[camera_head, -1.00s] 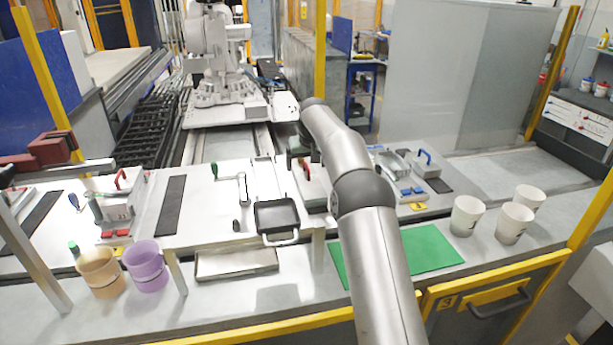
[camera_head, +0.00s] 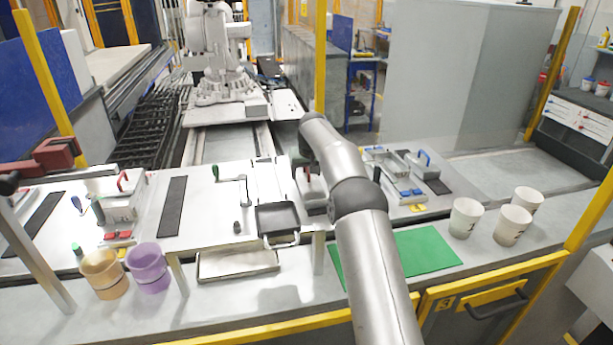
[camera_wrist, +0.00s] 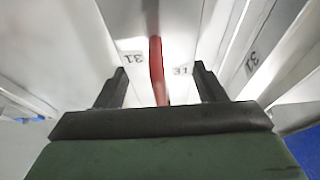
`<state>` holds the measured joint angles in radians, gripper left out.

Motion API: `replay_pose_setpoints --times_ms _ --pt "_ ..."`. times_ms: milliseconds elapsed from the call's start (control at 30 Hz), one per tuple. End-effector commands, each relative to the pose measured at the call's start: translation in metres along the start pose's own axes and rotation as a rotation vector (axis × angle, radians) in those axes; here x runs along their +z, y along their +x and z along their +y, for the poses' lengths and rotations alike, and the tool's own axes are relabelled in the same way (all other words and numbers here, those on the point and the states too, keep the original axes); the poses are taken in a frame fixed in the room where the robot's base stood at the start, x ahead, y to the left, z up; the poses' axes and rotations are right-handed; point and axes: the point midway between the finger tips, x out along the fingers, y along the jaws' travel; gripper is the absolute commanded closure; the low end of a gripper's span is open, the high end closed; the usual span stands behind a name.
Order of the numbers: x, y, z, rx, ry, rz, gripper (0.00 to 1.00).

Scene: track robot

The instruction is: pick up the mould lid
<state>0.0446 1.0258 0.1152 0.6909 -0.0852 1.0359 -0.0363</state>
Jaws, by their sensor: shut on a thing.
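The mould lid (camera_head: 313,187) is a pale block with a red handle, on the bench just left of my forearm in the head view. In the wrist view its red handle (camera_wrist: 157,72) runs between the two dark fingers, with pale surfaces marked "31" on both sides. My gripper (camera_wrist: 158,88) is shut on the lid's handle. In the head view my gripper is mostly hidden behind my arm; only its dark green body shows. Whether the lid is clear of what lies below it I cannot tell.
A black tray (camera_head: 278,217) stands left of the lid, with a shallow metal tray (camera_head: 238,264) in front. A green mat (camera_head: 428,250) lies to the right, beyond it white cups (camera_head: 512,226). Purple (camera_head: 148,268) and tan (camera_head: 103,274) cups stand at front left.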

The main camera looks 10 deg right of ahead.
Motion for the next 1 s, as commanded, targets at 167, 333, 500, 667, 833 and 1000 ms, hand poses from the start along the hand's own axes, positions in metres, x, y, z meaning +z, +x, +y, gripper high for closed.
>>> replay_pose_setpoints --times_ms 167,333,500,667,833,1000 --pt "-0.004 -0.007 0.000 0.000 0.000 0.004 0.77" --pt "-0.010 -0.021 0.000 0.001 0.000 0.006 0.77" --pt "-0.013 -0.041 -0.009 0.000 -0.001 0.005 0.77" --pt "-0.012 -0.070 -0.028 0.000 -0.003 0.007 0.77" --pt "-0.004 -0.102 -0.058 -0.002 -0.005 0.006 0.77" --pt "0.007 -0.126 -0.089 0.000 -0.003 0.005 0.77"
